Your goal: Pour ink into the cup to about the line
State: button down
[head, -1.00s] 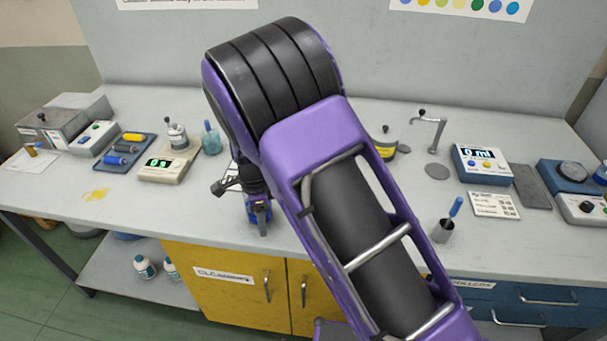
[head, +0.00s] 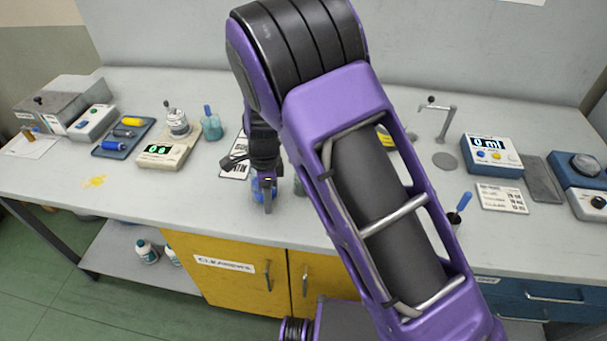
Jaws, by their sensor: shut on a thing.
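My gripper (head: 266,194) is over the front part of the bench, near the middle of the picture, pointing down. It is shut on a blue container (head: 256,188), mostly hidden behind the fingers; whether it is tilted or touching the bench I cannot tell. A small pale labelled pot (head: 178,124) with a knob on top stands on a scale (head: 166,153) with a green display, left of my gripper. Beside it a teal see-through cup (head: 212,129) holds a blue-handled tool. I cannot make out a fill line or which vessel is the task's cup.
A printed card (head: 235,164) lies behind my gripper. A dark object (head: 300,187) is just right of it, partly covered by my arm. A dosing unit (head: 491,156) reads 0 ml at right. The front left bench is mostly clear.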

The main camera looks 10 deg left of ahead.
jog(key=shift+w+d+r+g+y, duration=0.2)
jog(key=shift+d+g+y, duration=0.2)
jog(key=shift+y, duration=0.45)
jog(key=shift+w+d+r+g+y, duration=0.2)
jog(key=shift+d+y, duration=0.25)
jog(key=shift+y, duration=0.35)
jog(key=shift+w+d+r+g+y, duration=0.15)
jog(key=shift+d+g+y, duration=0.3)
jog(key=shift+y, duration=0.4)
jog(key=shift+w+d+r+g+y, duration=0.1)
jog(key=shift+d+r+g+y, duration=0.15)
jog(key=shift+r+y, duration=0.2)
jog(key=shift+w+d+r+g+y, duration=0.1)
jog(key=shift+d+r+y, duration=0.15)
jog(key=shift+r+y, duration=0.15)
jog(key=shift+r+g+y, duration=0.3)
jog(key=shift+g+y, duration=0.1)
jog(key=shift+y, duration=0.65)
jog(key=shift+a, duration=0.1)
jog(key=shift+y, duration=0.3)
jog(key=shift+r+g+y, duration=0.5)
jog(key=shift+y, duration=0.3)
jog(key=shift+f+g+y+b, duration=0.3)
jog(key=shift+y+b, duration=0.15)
jog(key=shift+y, duration=0.45)
jog(key=shift+r+y+b, duration=0.3)
dwell(1.2)
